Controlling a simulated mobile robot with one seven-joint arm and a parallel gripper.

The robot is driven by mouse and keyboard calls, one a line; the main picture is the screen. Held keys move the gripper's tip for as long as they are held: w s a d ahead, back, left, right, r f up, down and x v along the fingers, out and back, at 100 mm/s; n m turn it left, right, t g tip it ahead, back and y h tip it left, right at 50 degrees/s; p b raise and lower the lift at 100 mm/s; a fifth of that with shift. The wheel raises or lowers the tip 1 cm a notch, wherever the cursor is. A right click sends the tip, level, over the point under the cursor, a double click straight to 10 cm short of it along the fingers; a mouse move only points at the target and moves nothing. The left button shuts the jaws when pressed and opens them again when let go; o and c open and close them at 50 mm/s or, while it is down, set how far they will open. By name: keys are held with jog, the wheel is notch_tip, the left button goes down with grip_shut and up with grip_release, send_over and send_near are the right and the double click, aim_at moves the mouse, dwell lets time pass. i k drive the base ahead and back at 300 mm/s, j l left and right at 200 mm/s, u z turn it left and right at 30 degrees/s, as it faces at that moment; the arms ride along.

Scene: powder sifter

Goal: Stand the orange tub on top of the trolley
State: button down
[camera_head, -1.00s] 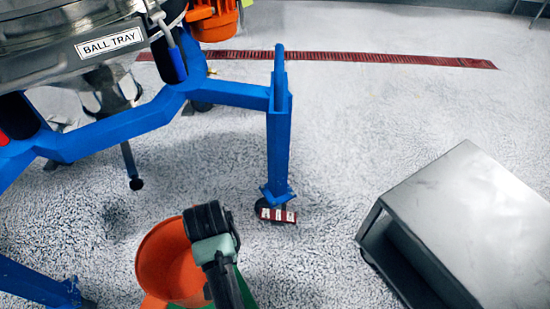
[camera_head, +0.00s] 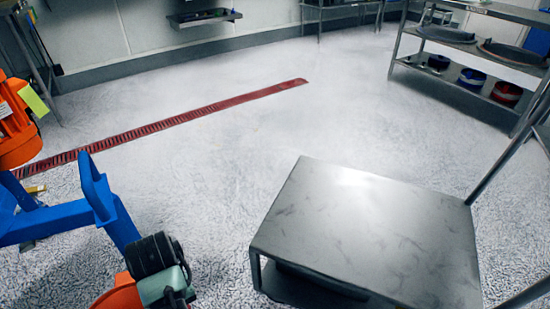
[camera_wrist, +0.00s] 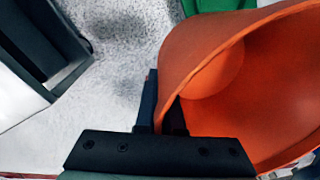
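The orange tub (camera_head: 122,297) shows only in part at the bottom left of the head view, beside my wrist. In the wrist view the tub (camera_wrist: 215,75) fills the right side, its open mouth in sight. My gripper (camera_wrist: 164,108) is shut on the tub's rim, one dark finger on each side of the wall. The trolley (camera_head: 365,235) is a low grey metal platform to the right of the tub, its scuffed flat top bare. Most of the tub and its base are hidden in the head view.
A blue frame (camera_head: 70,215) with an orange motor (camera_head: 15,125) stands at the left. Metal shelves (camera_head: 480,50) with several pans stand at the back right. A red floor drain (camera_head: 190,115) crosses the open floor. A rail rises at the trolley's right side.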

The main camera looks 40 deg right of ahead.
aim_at(403, 231)
jog(key=z, duration=1.4)
jog(key=i+l+z, duration=0.2)
jog(key=i, duration=0.25)
jog(key=i+l+z, duration=0.1)
jog(key=i+z, duration=0.15)
jog(key=i, duration=0.15)
